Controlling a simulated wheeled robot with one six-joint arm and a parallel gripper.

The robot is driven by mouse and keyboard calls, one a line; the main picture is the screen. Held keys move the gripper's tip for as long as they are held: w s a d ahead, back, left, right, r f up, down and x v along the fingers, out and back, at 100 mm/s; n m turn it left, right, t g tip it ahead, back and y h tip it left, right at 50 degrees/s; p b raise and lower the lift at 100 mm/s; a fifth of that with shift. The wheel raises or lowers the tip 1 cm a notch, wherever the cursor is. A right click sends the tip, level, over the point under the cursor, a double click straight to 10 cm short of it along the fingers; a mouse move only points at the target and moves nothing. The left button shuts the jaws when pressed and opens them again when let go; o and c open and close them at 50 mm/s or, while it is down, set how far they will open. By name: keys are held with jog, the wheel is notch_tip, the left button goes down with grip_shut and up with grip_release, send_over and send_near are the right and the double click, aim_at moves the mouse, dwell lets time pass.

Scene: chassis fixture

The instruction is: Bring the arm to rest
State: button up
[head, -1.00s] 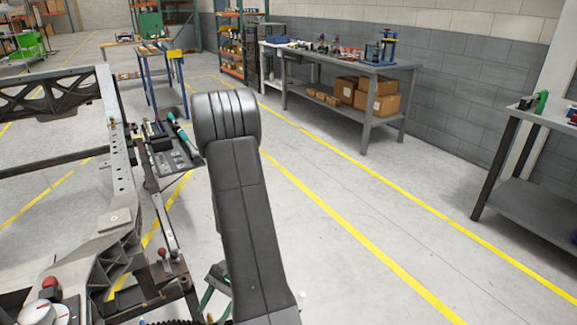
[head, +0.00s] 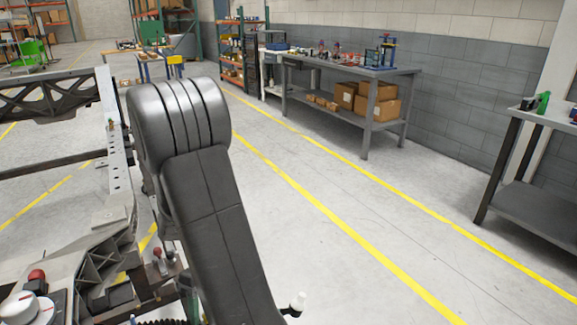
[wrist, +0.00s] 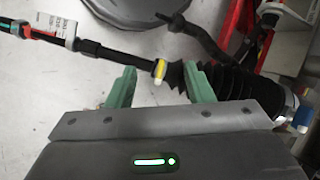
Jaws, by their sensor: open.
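In the wrist view my gripper (wrist: 158,80) is open, with its two green fingers apart. A dark rod (wrist: 105,52) with a white tag and a ribbed black boot (wrist: 228,83) runs across just beyond the fingertips. A yellow band (wrist: 160,69) on it shows in the gap between the fingers. I cannot tell how far the rod is from the fingers, but they are not closed on it. In the head view my dark arm (head: 190,160) stands bent in the foreground, and it hides most of the gripper.
The chassis frame (head: 117,150) stands close on the left of my arm. A workbench (head: 345,68) with boxes on its lower shelf is along the wall, and another table (head: 530,200) is at the right. The floor between is clear, with yellow lines.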

jog(key=shift+n, duration=0.3)
jog(key=shift+r, duration=0.1)
